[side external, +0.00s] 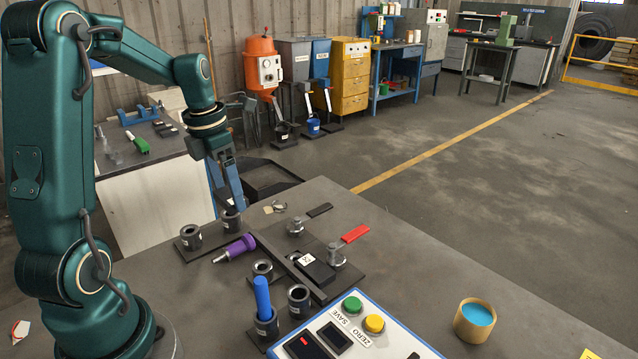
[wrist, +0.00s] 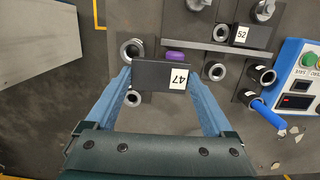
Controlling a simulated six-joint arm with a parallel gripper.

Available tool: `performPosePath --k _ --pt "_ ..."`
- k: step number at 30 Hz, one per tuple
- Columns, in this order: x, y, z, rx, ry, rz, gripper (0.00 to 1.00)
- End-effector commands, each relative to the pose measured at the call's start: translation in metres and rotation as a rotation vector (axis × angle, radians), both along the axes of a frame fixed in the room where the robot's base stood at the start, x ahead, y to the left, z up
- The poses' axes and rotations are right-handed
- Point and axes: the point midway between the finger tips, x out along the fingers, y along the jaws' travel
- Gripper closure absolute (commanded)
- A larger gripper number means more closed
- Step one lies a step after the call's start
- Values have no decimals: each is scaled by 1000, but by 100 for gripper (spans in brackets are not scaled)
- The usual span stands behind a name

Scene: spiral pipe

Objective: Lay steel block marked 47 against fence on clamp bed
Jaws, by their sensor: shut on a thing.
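My gripper (wrist: 160,74) is shut on a dark steel block (wrist: 150,76) with a white label marked 47, held across between the two blue fingers. In the side external view, my gripper (side external: 234,204) is at the left part of the table, just above a black cup; the held block is hard to make out there. The clamp bed (side external: 312,237) lies to the right of my gripper, with a long dark fence (side external: 282,259) along its left side. A block marked 52 (wrist: 240,34) lies on the bed beside the fence (wrist: 192,45), which shows near the top in the wrist view.
Two clamps stand on the bed, one with a red handle (side external: 355,233), one with a black handle (side external: 319,210). A purple-handled tool (side external: 238,247) and several black cups surround the fence. One cup holds a blue-handled tool (side external: 262,298). A control panel (side external: 350,325) stands in front.

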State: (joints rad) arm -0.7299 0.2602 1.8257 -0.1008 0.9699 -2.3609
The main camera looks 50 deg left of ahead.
Motion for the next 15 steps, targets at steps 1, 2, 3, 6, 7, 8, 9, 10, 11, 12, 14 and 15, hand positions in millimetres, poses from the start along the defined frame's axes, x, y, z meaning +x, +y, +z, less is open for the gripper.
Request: performPosePath --k 1,2,3,6,7,8,9,10,11,12,14,15 --pt "9 -10 -7 -3 3 -10 100" --pt "13 -15 -11 -3 2 -11 100" --pt "20 -20 -17 -3 3 -11 100" --pt "35 -35 -29 -2 3 -10 100" --pt "39 -39 -33 -2 3 -10 100" --pt "44 -43 -36 -1 2 -10 100" --pt "48 -48 -40 -1 2 -9 100" --pt "51 -50 -43 0 1 -8 100" --pt "54 -53 -45 0 1 -7 100" --pt "58 -55 -48 1 0 -7 100" --pt "61 -59 -50 0 0 -4 100" --pt "62 -60 -51 0 -1 -4 100"
